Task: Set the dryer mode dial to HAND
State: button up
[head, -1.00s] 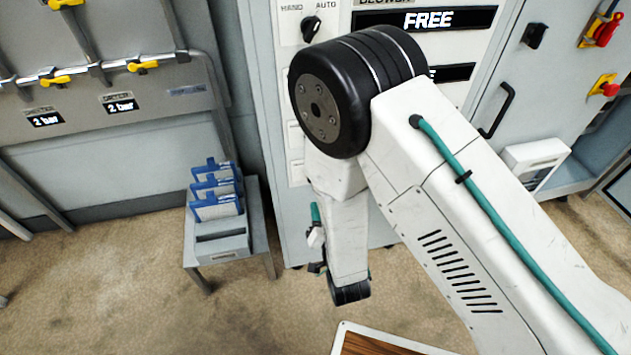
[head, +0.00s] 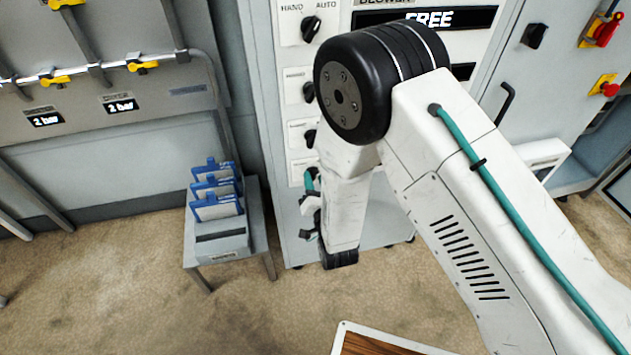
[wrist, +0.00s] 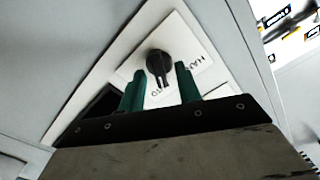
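In the wrist view a black dial (wrist: 159,64) sits on a white plate (wrist: 185,38) with partly readable lettering, one piece reading "HA". Its grip runs roughly up and down in the picture. My gripper (wrist: 162,83) is open, its two green fingers apart with the dial beyond and between their tips; I see no contact. In the head view my gripper (head: 309,205) is low in front of the panel, partly hidden by my arm. A dial marked HAND and AUTO (head: 312,28) is at the panel top. I cannot tell which head-view dial the wrist view shows.
More dials (head: 308,92) run down the panel below the top one. A grey stand (head: 226,258) with blue-framed parts stands left of the panel. Red emergency-type knobs (head: 609,89) are at the right. A wooden-topped surface (head: 375,345) is at the bottom.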

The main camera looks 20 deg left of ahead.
grip_shut()
jog(key=shift+n, duration=0.4)
jog(key=n, duration=0.5)
jog(key=shift+a+n, duration=0.1)
jog(key=shift+n, duration=0.2)
jog(key=n, duration=0.5)
jog(key=shift+s+a+n, duration=0.1)
jog(key=shift+n, duration=0.2)
